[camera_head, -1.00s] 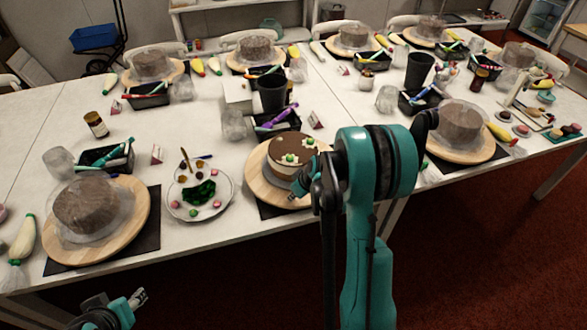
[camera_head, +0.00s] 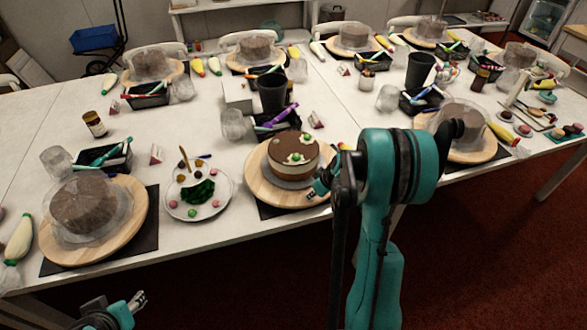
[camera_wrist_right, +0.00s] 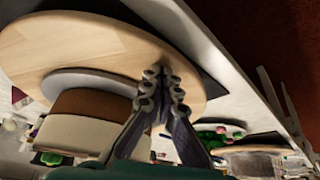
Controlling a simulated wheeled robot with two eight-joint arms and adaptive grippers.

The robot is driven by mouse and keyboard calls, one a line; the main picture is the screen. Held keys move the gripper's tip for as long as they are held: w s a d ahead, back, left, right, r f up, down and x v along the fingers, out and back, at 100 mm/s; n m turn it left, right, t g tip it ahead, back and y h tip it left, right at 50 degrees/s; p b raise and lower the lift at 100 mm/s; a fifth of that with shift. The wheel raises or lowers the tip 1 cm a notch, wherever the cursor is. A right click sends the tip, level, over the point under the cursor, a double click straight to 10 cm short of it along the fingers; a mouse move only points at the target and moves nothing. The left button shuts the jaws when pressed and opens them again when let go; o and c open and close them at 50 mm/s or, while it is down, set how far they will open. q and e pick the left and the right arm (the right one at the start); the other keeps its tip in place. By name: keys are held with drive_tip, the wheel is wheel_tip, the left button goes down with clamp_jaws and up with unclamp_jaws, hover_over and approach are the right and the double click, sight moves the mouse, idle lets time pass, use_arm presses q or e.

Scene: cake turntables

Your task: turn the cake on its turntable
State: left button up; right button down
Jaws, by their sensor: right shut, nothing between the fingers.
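The round cake (camera_head: 294,150) has a brown top with white flower-like decorations and a pale lower side. It stands on a wooden turntable (camera_head: 262,190) at the front edge of the table. My right gripper (camera_head: 316,192) is at the turntable's front right rim, beside the cake. In the right wrist view the closed, empty fingers (camera_wrist_right: 160,90) lie across the turntable's wood (camera_wrist_right: 70,45), next to the cake (camera_wrist_right: 85,115); contact with the wood cannot be told. My left gripper (camera_head: 139,299) is low at the left, off the table, too small to judge its opening.
A plate (camera_head: 222,206) with green icing and small sweets is left of the turntable. Another turntable (camera_head: 80,254) with a covered cake stands further left. A black tray (camera_head: 262,132) of tools and a dark cup (camera_head: 272,95) are behind.

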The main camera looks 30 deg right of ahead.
drive_tip(key=shift+d+b, duration=0.3)
drive_tip(key=shift+d, duration=2.85)
drive_tip(key=d, duration=0.2)
drive_tip(key=w+d, duration=0.1)
drive_tip(key=d, duration=0.1)
drive_tip(key=w+d, duration=0.1)
drive_tip(key=d, duration=0.1)
drive_tip(key=shift+w, duration=0.1)
drive_tip(key=shift+r+p, duration=0.7)
drive_tip(key=shift+r, duration=0.8)
drive_tip(key=shift+f, duration=0.1)
